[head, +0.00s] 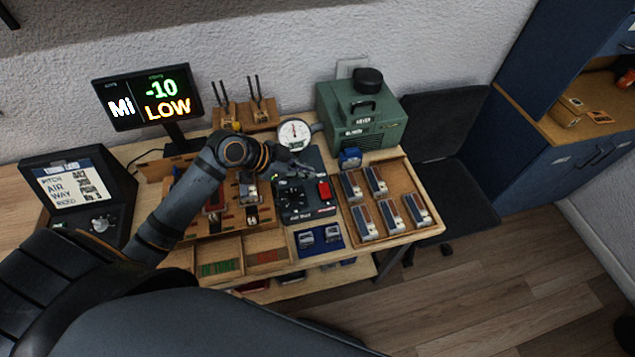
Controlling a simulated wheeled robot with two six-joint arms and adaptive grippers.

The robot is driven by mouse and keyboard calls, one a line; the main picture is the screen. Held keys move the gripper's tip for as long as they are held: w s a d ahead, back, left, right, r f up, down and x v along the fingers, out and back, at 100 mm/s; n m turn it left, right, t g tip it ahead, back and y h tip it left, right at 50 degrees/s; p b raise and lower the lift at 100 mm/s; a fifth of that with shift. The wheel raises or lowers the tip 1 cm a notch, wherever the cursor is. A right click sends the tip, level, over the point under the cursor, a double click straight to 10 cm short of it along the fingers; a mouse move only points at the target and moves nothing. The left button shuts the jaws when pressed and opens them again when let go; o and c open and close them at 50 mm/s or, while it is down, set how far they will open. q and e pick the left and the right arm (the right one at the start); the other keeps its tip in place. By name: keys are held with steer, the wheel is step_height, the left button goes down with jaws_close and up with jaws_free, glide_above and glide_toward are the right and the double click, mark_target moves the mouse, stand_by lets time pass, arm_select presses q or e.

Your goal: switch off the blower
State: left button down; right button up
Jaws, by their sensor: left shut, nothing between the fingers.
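The blower appears to be the green box (385,131) with a black handle and round black cap at the back right of the bench. A dark panel (292,213) lies in front of it, with a red switch-like part (324,190) on its right side. I cannot tell which way that part is set. My left gripper (306,170) is shut and empty, over the back part of the dark panel, behind and left of the red part and apart from it. My arm hides part of the wooden rack. My right gripper is not in view.
A round dial gauge (294,132) stands just behind my left gripper. A blue part (350,158) sits before the green box. A wooden tray (391,192) of several blocks is at right. Left is a black stand (77,193).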

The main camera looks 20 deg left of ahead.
mark_target(324, 186)
arm_select(q)
steer(key=p+x, duration=0.1)
steer(key=x, duration=0.3)
steer(key=shift+w+d+f, duration=0.1)
steer(key=shift+w+d, duration=0.1)
steer(key=shift+d, duration=0.25)
steer(key=f, duration=0.1)
steer(key=f+p, duration=0.1)
steer(key=f, duration=0.1)
steer(key=shift+w+a+f, duration=0.15)
steer(key=shift+a+f, duration=0.05)
steer(key=shift+f, duration=0.1)
steer(key=shift+a+f, duration=0.1)
steer(key=shift+f, duration=0.3)
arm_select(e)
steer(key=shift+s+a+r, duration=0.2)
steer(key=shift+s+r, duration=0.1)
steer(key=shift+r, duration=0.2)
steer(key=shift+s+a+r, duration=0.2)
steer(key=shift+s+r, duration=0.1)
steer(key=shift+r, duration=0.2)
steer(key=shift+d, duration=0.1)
